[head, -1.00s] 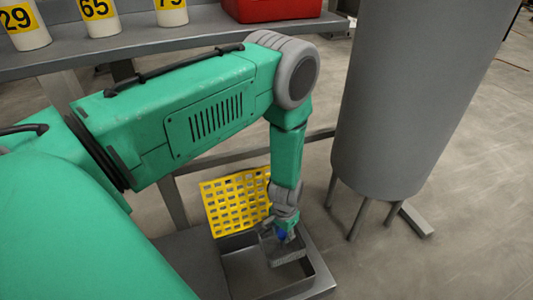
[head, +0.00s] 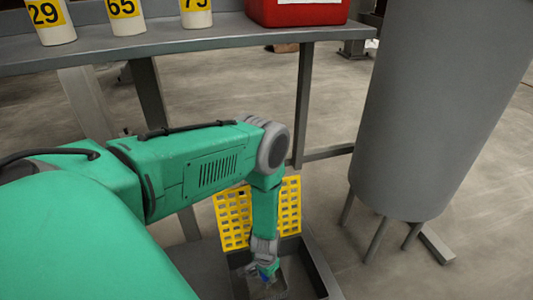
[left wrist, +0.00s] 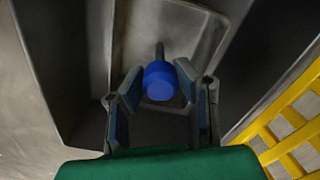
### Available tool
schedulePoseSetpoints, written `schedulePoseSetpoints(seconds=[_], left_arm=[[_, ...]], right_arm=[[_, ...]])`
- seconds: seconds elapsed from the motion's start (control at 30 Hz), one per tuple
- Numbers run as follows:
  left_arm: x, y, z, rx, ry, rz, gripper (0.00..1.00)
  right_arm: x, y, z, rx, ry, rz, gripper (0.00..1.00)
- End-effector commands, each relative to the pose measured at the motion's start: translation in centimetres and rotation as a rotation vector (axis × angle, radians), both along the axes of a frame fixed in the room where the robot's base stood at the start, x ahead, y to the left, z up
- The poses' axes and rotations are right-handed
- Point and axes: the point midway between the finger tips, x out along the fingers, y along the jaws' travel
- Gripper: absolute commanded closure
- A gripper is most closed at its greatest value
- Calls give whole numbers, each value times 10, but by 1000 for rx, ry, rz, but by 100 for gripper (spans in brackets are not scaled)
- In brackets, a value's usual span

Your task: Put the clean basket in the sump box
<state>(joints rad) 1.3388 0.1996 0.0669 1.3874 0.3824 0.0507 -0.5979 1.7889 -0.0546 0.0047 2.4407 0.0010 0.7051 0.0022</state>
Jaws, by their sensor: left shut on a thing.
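The sump box (head: 318,262) is a dark open box at the bottom of the head view. Its walls also show in the left wrist view (left wrist: 270,65). My left gripper (head: 266,274) points down into the box. In the left wrist view my gripper (left wrist: 160,95) has its fingers on both sides of a blue knob (left wrist: 160,80) on a thin stem, and is shut on it. Under the knob is the grey basket (left wrist: 185,30), inside the box walls. In the head view the basket (head: 277,286) is partly hidden by my gripper. I cannot tell whether it touches the floor.
A yellow grate (head: 232,218) stands upright behind the box, close to my forearm; it also shows in the left wrist view (left wrist: 268,138). A large grey tank (head: 430,110) on legs stands to the right. A shelf (head: 190,45) behind holds numbered white containers and a red box (head: 298,12).

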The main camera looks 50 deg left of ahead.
Motion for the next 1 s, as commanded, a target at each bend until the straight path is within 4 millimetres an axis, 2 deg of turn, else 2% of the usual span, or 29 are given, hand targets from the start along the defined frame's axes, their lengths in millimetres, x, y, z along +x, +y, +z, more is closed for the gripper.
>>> schedulePoseSetpoints(seconds=[0.23,0.57,0.6,0.63,0.67,1.0], left_arm=[[0,0,-35,-1,1,1,100],[0,-1,-35,-1,1,0,100],[-1,-1,-36,-1,2,0,67],[0,-1,-35,-1,2,0,56],[-1,-1,-35,-1,2,0,53],[0,0,-33,-1,0,1,53]], right_arm=[[0,0,-19,0,0,0,60],[0,0,-17,0,0,0,60],[0,0,-17,0,0,0,60],[0,0,-17,0,0,0,60],[0,0,-17,0,0,0,60],[0,0,-17,0,0,0,60]])
